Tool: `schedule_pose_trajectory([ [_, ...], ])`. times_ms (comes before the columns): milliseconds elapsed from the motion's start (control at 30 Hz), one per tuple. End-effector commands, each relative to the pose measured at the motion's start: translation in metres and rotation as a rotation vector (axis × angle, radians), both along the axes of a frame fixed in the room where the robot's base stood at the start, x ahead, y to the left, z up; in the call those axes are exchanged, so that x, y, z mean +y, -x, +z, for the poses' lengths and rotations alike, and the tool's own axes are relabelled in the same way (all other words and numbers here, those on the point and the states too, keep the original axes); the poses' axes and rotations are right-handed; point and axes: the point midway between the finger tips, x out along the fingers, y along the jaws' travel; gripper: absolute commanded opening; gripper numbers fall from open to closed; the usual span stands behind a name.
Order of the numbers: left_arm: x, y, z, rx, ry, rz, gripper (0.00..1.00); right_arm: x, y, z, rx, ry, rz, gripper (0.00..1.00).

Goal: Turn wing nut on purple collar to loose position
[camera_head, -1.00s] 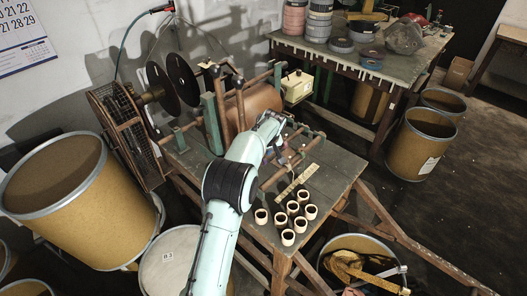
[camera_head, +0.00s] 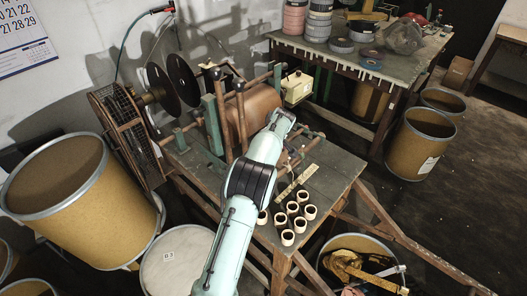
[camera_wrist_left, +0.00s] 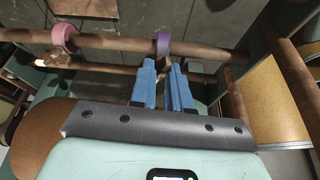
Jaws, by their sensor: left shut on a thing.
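In the left wrist view the purple collar (camera_wrist_left: 163,43) is a ring around a brown horizontal bar. My left gripper (camera_wrist_left: 172,64) has its blue fingers pointing at the bar just below and right of this collar. They are close together, shut on a small part at the collar, likely the wing nut, which they mostly hide. A pink collar (camera_wrist_left: 65,37) sits around the same bar further left. In the head view my left arm covers its own gripper and the purple collar. My right gripper is in neither view.
A second brown bar (camera_wrist_left: 105,69) runs under the first, with a slanting bar (camera_wrist_left: 295,85) at right. In the head view the winding bench (camera_head: 335,180) carries several pale rings (camera_head: 292,208) and a flat yellowish strip (camera_head: 297,181). Drums (camera_head: 62,180) stand around the bench.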

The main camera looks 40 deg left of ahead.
Motion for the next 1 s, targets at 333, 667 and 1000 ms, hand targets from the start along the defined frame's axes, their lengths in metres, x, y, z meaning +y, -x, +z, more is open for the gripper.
schedule_pose_trajectory([
  [333, 0.001, -0.0028, 0.0002, -0.004, -0.004, 0.283, 0.0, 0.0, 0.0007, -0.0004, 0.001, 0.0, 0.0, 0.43],
  [667, 0.0013, -0.0031, -0.0002, -0.003, -0.003, 0.44, 0.0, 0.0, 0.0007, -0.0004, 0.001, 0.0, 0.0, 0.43],
  [1000, 0.0019, -0.0024, 0.0, -0.001, -0.003, 0.483, 0.0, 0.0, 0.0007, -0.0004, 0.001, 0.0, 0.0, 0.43],
])
